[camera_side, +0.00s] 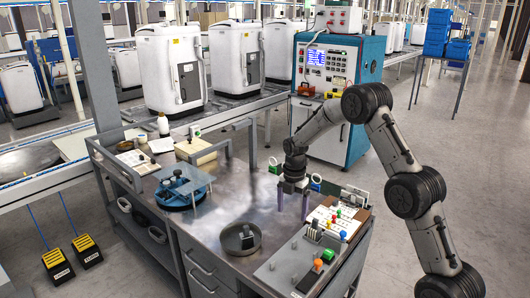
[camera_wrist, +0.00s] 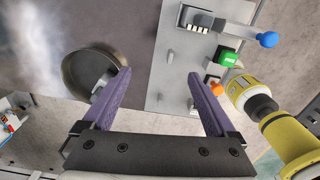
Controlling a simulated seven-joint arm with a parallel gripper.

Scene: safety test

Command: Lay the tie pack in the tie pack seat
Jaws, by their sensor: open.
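My gripper (camera_side: 293,207) is open and empty above the steel bench, its two purple fingers pointing down. In the wrist view its fingertips (camera_wrist: 159,78) are apart, with the bench and the edge of a grey panel (camera_wrist: 165,95) between them. A round dark dish (camera_side: 228,247) stands on the bench to the left of my gripper, with a small dark and pale piece (camera_side: 247,236) in it. In the wrist view the dish (camera_wrist: 70,72) lies beyond the left finger, which partly covers its piece. I cannot tell for certain which things are the tie pack and its seat.
The panel carries a blue-knobbed lever (camera_wrist: 267,40), a green button (camera_wrist: 228,58) and an orange control (camera_wrist: 215,91). A yellow-and-black thing (camera_wrist: 290,140) is close at right. A blue round fixture (camera_side: 180,194) and a white board with coloured pieces (camera_side: 337,222) flank the bench's clear middle.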

